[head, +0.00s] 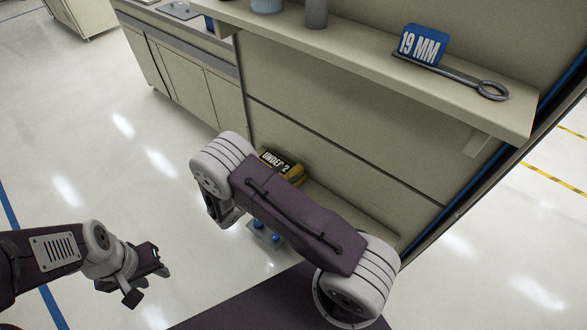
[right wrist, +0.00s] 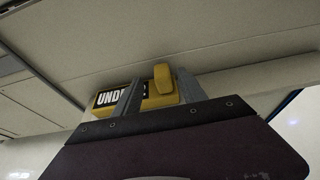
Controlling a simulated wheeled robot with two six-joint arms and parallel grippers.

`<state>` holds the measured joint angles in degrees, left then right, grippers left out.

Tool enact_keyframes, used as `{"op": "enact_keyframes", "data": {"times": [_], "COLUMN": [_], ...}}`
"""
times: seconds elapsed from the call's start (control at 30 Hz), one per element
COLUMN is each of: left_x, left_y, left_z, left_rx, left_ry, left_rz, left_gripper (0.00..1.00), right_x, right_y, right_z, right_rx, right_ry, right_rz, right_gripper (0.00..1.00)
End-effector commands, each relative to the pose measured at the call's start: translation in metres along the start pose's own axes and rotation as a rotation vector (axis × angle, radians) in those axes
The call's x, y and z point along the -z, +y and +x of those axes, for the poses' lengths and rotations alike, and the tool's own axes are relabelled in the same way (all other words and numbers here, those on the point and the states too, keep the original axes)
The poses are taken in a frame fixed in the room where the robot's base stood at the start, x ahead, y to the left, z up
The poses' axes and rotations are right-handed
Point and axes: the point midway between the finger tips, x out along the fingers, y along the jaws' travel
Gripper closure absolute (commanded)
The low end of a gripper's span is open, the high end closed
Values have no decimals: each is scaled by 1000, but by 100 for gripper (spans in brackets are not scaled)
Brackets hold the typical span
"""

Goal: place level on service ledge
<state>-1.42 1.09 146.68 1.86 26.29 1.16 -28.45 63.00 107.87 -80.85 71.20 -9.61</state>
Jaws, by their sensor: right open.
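In the right wrist view the block (right wrist: 163,78) shows behind and between the two grey fingers of my right gripper (right wrist: 160,92). The gripper is open; I cannot tell whether it touches the block. In the head view its fingers are hidden behind my arm. My left gripper (head: 147,276) is open and empty over the floor at lower left.
An upper shelf (head: 440,85) juts out above, holding a blue "19 MM" sign (head: 423,45), a ring-ended wrench (head: 455,76) and a grey cylinder (head: 316,13). A small grey fixture with blue knobs (head: 265,238) sits low beside my right arm. Floor at left is clear.

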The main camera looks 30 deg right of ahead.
Motion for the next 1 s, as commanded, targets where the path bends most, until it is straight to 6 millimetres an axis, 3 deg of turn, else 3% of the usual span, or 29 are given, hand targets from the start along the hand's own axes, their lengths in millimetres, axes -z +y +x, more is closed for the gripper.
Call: {"op": "enact_keyframes", "data": {"times": [0.1,0.3,0.47,0.57,0.67,0.7,0.8,0.9,1.0], "left_x": [0,1,1,1,1,1,1,1,1], "left_y": [0,0,0,0,0,0,0,0,0], "left_z": [-4,-6,-6,-6,-7,-6,-6,-6,-6], "left_rx": [0,0,0,0,0,0,0,0,0], "left_ry": [0,0,0,0,0,0,0,0,0], "left_rz": [0,0,0,0,0,0,0,0,0], "left_gripper": [64,64,64,64,64,64,64,64,64], "right_x": [-1,0,0,-6,-15,-16,-14,-16,-25], "right_y": [1,1,0,-15,-62,-86,-129,-141,-136], "right_z": [-27,-55,-59,-55,-51,-56,-82,-112,-129], "right_rx": [-5,-2,2,68,279,393,674,896,1034], "right_ry": [0,0,1,51,218,308,530,700,799], "right_rz": [1,1,2,56,255,379,759,1166,1501], "right_gripper": [51,51,51,51,51,51,51,51,51]}}
